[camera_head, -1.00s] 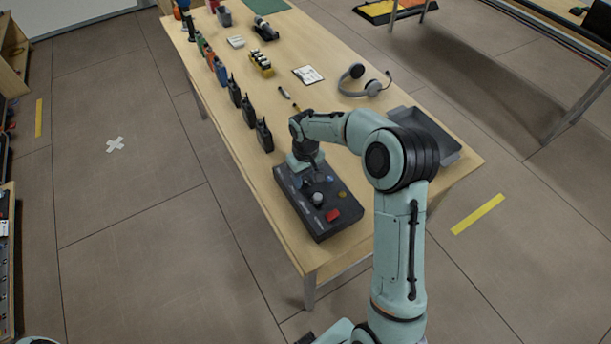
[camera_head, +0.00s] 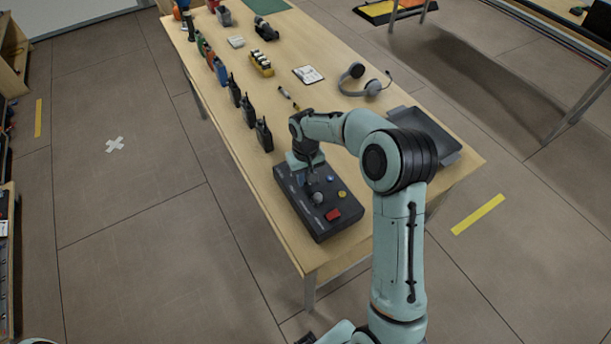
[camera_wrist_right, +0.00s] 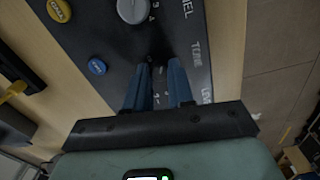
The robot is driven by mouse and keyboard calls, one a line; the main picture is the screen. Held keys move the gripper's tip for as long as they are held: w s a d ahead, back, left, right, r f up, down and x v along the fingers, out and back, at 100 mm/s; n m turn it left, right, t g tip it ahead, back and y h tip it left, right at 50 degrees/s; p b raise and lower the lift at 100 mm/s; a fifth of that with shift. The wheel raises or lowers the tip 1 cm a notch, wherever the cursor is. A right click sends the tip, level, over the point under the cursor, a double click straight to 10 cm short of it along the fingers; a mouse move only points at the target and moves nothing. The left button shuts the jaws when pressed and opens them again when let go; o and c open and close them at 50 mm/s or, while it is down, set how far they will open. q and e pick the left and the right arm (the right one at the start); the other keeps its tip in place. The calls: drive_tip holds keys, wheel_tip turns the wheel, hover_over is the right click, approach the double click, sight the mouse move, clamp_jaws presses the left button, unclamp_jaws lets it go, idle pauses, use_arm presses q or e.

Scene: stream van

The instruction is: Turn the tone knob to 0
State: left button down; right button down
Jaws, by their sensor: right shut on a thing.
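The dark control panel (camera_head: 342,228) lies near the front end of the wooden table. My right gripper (camera_head: 309,178) points down at its far part. In the right wrist view the two blue fingers (camera_wrist_right: 160,82) are close together beside the printed TONE label (camera_wrist_right: 196,54). They are shut on the tone knob, which is mostly hidden between them and in dark shadow. Its pointer and setting cannot be read. A grey channel knob (camera_wrist_right: 131,9) stands clear of the fingers. My left gripper does not show.
The panel also has a red button (camera_head: 333,215), a yellow button (camera_head: 342,194) and a blue button (camera_wrist_right: 97,66). A grey tray (camera_head: 425,130) and headphones (camera_head: 365,82) lie behind my right arm. Several radios (camera_head: 264,135) line the table's left edge.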

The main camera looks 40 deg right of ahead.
drive_tip(key=m, duration=0.2)
drive_tip(key=shift+m, duration=0.4)
drive_tip(key=m, duration=0.2)
drive_tip(key=shift+m+b, duration=0.3)
drive_tip(key=shift+m, duration=0.1)
drive_tip(key=m, duration=0.3)
drive_tip(key=shift+m, duration=1.6)
drive_tip(key=c, duration=1)
unclamp_jaws()
